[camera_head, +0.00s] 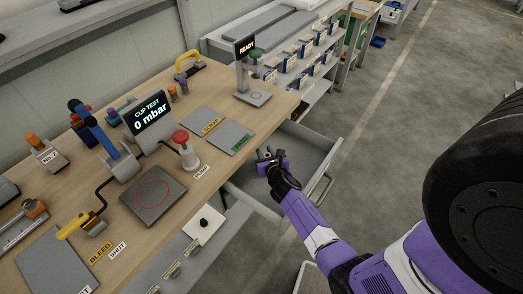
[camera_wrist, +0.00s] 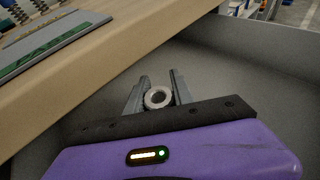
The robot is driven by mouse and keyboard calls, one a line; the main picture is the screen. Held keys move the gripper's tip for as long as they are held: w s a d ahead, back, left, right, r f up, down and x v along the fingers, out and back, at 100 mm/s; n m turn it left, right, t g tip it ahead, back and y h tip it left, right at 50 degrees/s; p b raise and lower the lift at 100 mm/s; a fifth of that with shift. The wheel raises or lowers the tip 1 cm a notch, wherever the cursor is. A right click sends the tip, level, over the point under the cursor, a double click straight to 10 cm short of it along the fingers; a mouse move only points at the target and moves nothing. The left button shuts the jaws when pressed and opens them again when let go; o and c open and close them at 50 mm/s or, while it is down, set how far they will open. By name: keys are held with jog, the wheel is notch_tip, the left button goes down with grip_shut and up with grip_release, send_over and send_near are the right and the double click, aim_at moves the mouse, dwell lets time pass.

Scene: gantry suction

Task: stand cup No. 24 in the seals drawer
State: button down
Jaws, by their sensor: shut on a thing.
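My gripper (camera_head: 268,157) is over the open grey drawer (camera_head: 308,150), close to the bench's right edge. In the wrist view my gripper (camera_wrist: 158,92) is shut on a small cup (camera_wrist: 149,102), seen end-on as a pale ring with a dark hole. The cup sits between the two grey fingers, and no number can be read on it. The drawer floor and walls (camera_wrist: 262,58) show behind and around the fingers in the wrist view. I cannot tell how far the cup is above the floor. No drawer label shows.
The wooden bench edge (camera_wrist: 120,75) runs close at the left of my gripper. On the bench are two flat pads (camera_head: 232,137), a red-topped pump button (camera_head: 184,147), a CUP TEST display (camera_head: 151,115) and a READY stand (camera_head: 247,75). Open floor lies right of the drawer.

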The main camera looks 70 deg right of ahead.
jog(key=w+d+f+b, duration=0.2)
jog(key=d, duration=0.1)
jog(key=shift+w+f, duration=0.2)
jog(key=shift+f, duration=0.2)
jog(key=shift+w+d, duration=0.15)
jog(key=shift+d, duration=0.05)
jog(key=shift+f, duration=0.15)
jog(key=c, duration=1.1)
grip_release()
jog(key=shift+f, duration=0.1)
jog(key=shift+r, duration=0.25)
jog(key=p+v, duration=0.1)
jog(key=v, duration=1.1)
